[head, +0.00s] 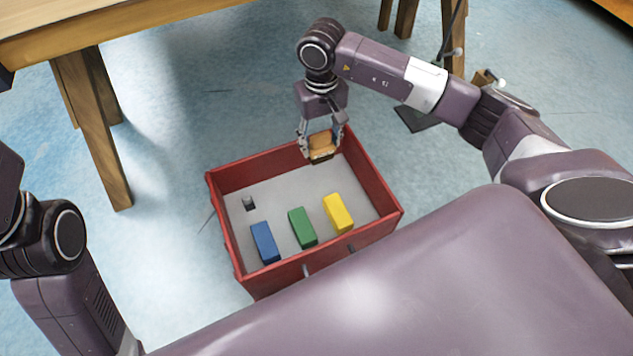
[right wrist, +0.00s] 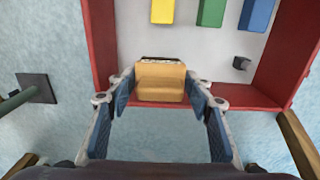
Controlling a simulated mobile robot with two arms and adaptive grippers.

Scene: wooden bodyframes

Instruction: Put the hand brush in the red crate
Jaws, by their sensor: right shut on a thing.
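The hand brush (head: 321,145) has a tan wooden body with a dark edge at its lower side. My right gripper (head: 322,143) is shut on it and holds it over the far right part of the red crate (head: 375,183), at its back wall. In the right wrist view the brush (right wrist: 161,82) sits between the two fingertips (right wrist: 160,84), and the crate (right wrist: 103,45) spreads out beyond it. I cannot tell whether the brush touches the crate. Of my left arm only links show at the left edge; its gripper is out of view.
Inside the crate stand a blue block (head: 265,242), a green block (head: 302,228), a yellow block (head: 338,213) and a small dark piece (head: 249,204). The grey crate floor is bare toward the back. A wooden table (head: 95,125) stands at the upper left.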

